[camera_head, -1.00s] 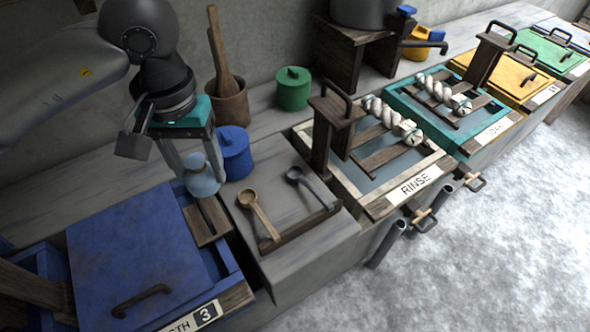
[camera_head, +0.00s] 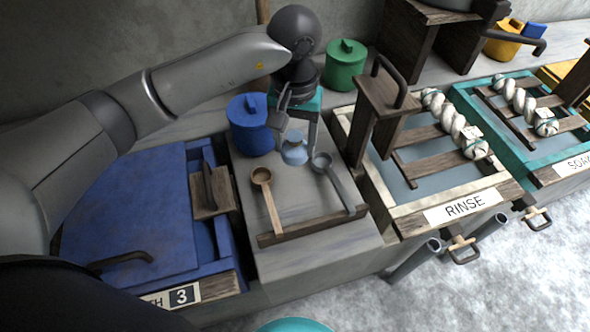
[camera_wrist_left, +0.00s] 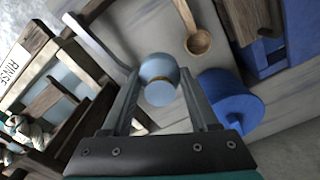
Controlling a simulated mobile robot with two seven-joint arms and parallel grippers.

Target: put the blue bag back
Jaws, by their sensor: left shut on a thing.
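The light blue bag (camera_head: 294,150) is small and rounded, with a narrower tied part at its top. My left gripper (camera_head: 295,138) is shut on it and holds it over the grey counter, between the blue lidded pot and the two ladles. In the left wrist view the bag (camera_wrist_left: 158,75) sits between the fingers of my left gripper (camera_wrist_left: 160,85). I cannot tell how high above the counter it is. My right gripper does not show.
A blue pot (camera_head: 251,125) and a green pot (camera_head: 345,66) stand behind. A wooden ladle (camera_head: 268,200) and a grey ladle (camera_head: 338,180) rest on a rack. The rinse vat (camera_head: 408,215) is right; the blue vat (camera_head: 135,215) is left.

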